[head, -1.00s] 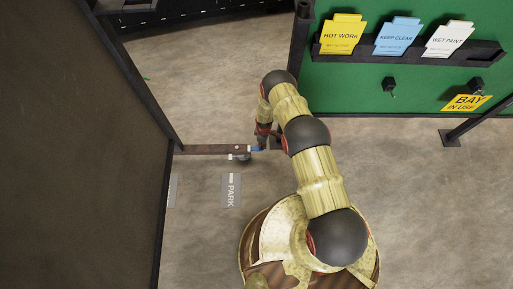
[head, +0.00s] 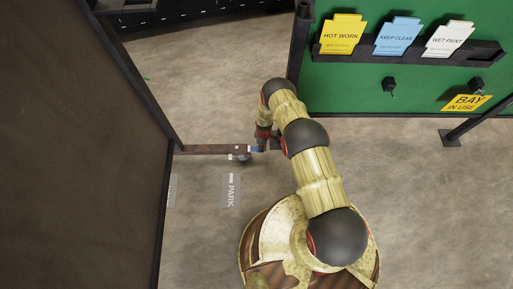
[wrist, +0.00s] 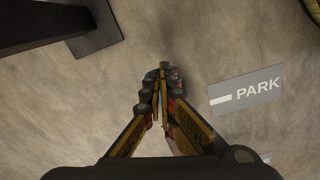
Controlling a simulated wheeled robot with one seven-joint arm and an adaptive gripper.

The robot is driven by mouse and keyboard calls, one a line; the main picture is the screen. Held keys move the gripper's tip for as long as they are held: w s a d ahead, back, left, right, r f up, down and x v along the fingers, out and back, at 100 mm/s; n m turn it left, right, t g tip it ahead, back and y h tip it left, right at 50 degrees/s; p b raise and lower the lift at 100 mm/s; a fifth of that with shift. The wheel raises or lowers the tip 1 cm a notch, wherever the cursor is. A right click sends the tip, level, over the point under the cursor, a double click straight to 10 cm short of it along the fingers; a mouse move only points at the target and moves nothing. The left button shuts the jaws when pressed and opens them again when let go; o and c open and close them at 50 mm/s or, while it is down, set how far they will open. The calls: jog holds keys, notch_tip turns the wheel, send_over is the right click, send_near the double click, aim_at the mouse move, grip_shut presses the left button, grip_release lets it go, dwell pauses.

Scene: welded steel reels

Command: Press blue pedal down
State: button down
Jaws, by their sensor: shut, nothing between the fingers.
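The blue pedal (head: 256,149) shows as a small blue piece at the right end of a dark bar low over the floor, in the head view. My gripper (head: 262,146) is right at it and partly covers it. In the wrist view my gripper (wrist: 163,72) is shut, with its fingertips together and pointing down.
The dark bar (head: 205,150) runs left to a large brown panel (head: 75,150). A PARK floor label (head: 231,190) lies in front of the bar. A dark post (head: 300,45) and a green board (head: 400,85) with signs stand behind and right.

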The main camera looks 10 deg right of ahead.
jog(key=shift+f, duration=0.3)
jog(key=shift+r, duration=0.2)
jog(key=shift+s+d+r, duration=0.1)
jog(key=shift+s+d, duration=0.1)
jog(key=shift+d, duration=0.75)
jog(key=shift+s+d+r, duration=0.1)
jog(key=shift+s+d, duration=0.15)
jog(key=shift+d, duration=0.75)
jog(key=shift+s+d+r, duration=0.1)
jog(key=shift+s+d, duration=0.1)
jog(key=shift+d, duration=0.75)
jog(key=shift+r, duration=0.15)
notch_tip(320, 180, up, 8)
jog(key=p, duration=0.4)
